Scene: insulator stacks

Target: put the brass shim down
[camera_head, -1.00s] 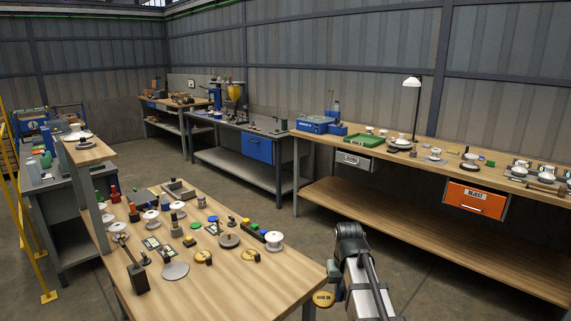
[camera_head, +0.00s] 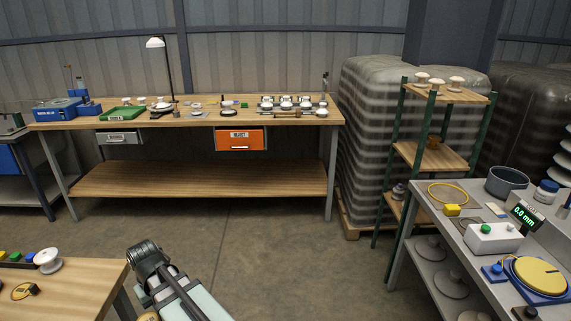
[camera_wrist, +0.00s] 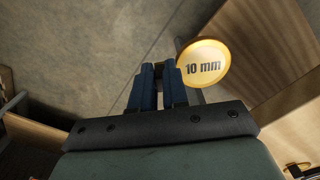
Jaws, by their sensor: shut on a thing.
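The brass shim (camera_wrist: 203,62), a round yellow disc marked "10 mm", shows at the fingertips of my gripper (camera_wrist: 160,74) in the wrist view. My gripper is shut on it, and the disc sticks out to the right of the blue fingers. The exact grip point is hidden by the fingers. The shim is held up beside the near wooden table (camera_head: 85,275), with floor and table edges behind it. In the head view only a sliver of the shim (camera_head: 148,317) shows at the bottom edge, beside my arm.
The near table holds a white insulator (camera_head: 47,261) and another brass piece (camera_head: 22,291). A long bench (camera_head: 200,117) with an orange drawer (camera_head: 240,139) stands behind. At right, a grey table (camera_head: 425,203) holds a white box (camera_head: 493,239) and a yellow turntable (camera_head: 540,275). Open floor lies between.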

